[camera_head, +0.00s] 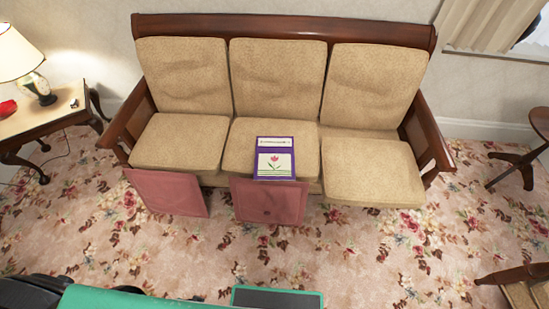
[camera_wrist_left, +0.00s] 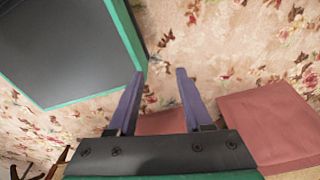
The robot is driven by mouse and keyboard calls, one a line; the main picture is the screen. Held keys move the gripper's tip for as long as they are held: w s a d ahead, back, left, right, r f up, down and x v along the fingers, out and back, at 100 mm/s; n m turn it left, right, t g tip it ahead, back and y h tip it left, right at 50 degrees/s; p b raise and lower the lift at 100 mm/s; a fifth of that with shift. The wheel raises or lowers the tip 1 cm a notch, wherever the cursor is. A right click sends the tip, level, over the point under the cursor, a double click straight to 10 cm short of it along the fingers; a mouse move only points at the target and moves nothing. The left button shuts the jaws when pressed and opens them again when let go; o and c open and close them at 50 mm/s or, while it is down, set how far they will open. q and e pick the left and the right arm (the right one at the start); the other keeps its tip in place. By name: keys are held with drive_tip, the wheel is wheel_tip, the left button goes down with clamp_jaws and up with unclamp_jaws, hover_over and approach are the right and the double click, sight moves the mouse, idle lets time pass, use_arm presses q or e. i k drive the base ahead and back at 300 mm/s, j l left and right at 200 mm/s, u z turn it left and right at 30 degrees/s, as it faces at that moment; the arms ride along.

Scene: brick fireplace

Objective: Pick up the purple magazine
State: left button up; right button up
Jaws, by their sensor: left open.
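The purple magazine (camera_head: 274,158) lies on the middle seat cushion of the sofa, near its front edge. Its cover has a white panel with a pink tulip. My left gripper (camera_wrist_left: 159,72) shows in the left wrist view, open and empty, with its two purple-grey fingers apart over the floral carpet. The magazine does not show in the left wrist view. My left gripper's fingers do not show in the head view, and my right gripper is in neither view.
The wooden-framed sofa (camera_head: 283,23) has beige cushions. Two pink cushions, the left one (camera_head: 167,192) and the middle one (camera_head: 268,202), are at its front. A side table (camera_head: 60,103) with a lamp (camera_head: 18,55) stands left, a small table (camera_head: 541,122) right. Carpet in front is open.

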sight(276, 158)
drive_tip(key=i+l+z, duration=0.65)
drive_tip(key=i, duration=0.25)
drive_tip(key=k+j, duration=0.05)
drive_tip(key=j, duration=0.05)
